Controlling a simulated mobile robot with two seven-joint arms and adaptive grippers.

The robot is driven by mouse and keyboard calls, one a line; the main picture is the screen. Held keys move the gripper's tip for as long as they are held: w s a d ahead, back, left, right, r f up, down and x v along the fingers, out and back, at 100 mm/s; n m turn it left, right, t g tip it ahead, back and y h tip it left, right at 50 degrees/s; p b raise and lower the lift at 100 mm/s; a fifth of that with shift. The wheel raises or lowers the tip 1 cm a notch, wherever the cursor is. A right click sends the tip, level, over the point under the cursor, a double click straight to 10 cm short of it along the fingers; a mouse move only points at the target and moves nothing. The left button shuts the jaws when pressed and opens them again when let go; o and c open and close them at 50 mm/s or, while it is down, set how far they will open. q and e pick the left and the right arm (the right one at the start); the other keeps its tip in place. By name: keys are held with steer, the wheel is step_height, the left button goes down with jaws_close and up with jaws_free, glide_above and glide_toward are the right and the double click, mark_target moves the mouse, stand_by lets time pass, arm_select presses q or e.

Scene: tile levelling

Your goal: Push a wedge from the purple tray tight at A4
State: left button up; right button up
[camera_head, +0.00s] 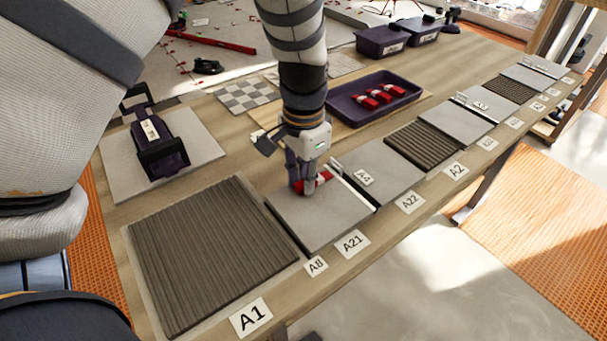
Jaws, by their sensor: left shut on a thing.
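My left gripper (308,187) points down over the grey tile (300,225) behind label A21 (352,243). It is shut on a red wedge (323,178), which is partly hidden by the fingers. The label A4 (364,177) lies on the tile to the right, beside the dark joint between the two tiles. A pale clip (337,165) stands at the far end of that joint, just right of the gripper. I cannot tell whether the wedge touches the clip. The purple tray (345,113) stands behind, with several red wedges (377,97) in it.
A ribbed bed (205,260) lies behind label A1 (250,318), and another ribbed bed (425,146) near A2. A purple-handled tool (160,146) stands on a grey slab at left. Two purple bins (383,41) stand at the back.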

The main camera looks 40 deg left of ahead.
mark_target(322, 176)
arm_select(q)
steer(key=shift+w, duration=0.1)
steer(key=shift+w+d, duration=0.25)
steer(key=shift+w, duration=0.5)
steer(key=shift+w+d, duration=0.1)
steer(key=shift+w, duration=0.15)
steer(key=shift+w+d+r+b, duration=0.1)
steer(key=shift+w+d+b, duration=0.15)
steer(key=shift+w, duration=0.3)
steer(key=shift+w+d+b, duration=0.1)
steer(key=shift+w+b, duration=0.1)
steer(key=shift+w, duration=0.3)
stand_by(1.0)
steer(key=o, duration=0.9)
steer(key=shift+c, duration=0.2)
step_height(322, 176, up, 12)
